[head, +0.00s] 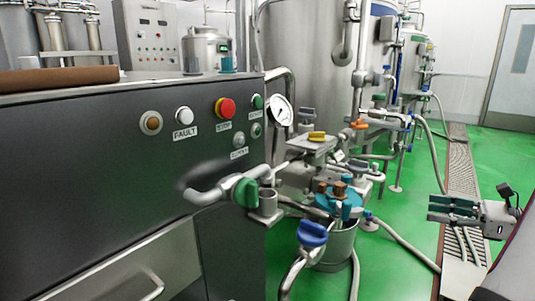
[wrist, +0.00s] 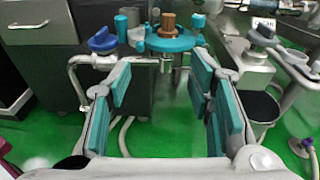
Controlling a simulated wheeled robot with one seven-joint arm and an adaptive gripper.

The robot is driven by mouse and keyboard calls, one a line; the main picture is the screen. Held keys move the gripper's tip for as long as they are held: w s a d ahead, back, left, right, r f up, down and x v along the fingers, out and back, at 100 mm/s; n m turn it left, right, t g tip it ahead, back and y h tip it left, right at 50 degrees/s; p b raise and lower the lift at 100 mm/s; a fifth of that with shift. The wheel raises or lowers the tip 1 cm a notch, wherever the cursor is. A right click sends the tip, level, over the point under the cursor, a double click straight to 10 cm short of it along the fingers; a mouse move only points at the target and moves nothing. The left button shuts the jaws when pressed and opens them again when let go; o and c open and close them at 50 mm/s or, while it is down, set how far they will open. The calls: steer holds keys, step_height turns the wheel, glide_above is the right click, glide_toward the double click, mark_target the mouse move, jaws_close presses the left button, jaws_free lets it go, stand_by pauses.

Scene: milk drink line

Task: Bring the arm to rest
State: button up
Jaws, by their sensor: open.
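My gripper (head: 452,208) is at the right side of the head view, out over the floor drain and clear of the machinery. In the wrist view my gripper (wrist: 163,98) shows its teal finger pads spread wide apart. It is open with nothing between the fingers. Beyond the fingers in the wrist view are a teal lid with a brown knob (wrist: 169,25) and a blue valve handle (wrist: 102,40), both apart from the pads.
A dark control cabinet (head: 100,170) with buttons fills the left. A green valve handle (head: 245,193), a blue valve handle (head: 312,234) and a steel bucket (head: 337,247) stand at centre. Large tanks (head: 310,60) stand behind.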

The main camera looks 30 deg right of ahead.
steer(key=w+a+r+n+g+y, duration=0.2)
steer(key=w+a+r+n+g, duration=0.15)
steer(key=a, duration=0.55)
steer(key=w+a+r+n+g+y, duration=0.25)
steer(key=w+a+n, duration=0.2)
steer(key=a, duration=0.35)
steer(key=a+r+n+g+h, duration=0.15)
steer(key=a+n+g, duration=0.45)
steer(key=a, duration=0.9)
steer(key=s+a+f+n+g+h, duration=0.1)
steer(key=s+a+n+g+h, duration=0.3)
steer(key=s+a+n, duration=0.65)
steer(key=s+a+f+n+t+h, duration=0.1)
steer(key=s+a+f+n+h, duration=0.1)
steer(key=s+f+n+h, duration=0.45)
step_height(320, 180, up, 39)
steer(key=s+t+p, duration=0.1)
steer(key=t+p, duration=0.3)
steer(key=p, duration=3.1)
steer(key=shift+r+y, duration=0.2)
steer(key=shift+y, duration=0.25)
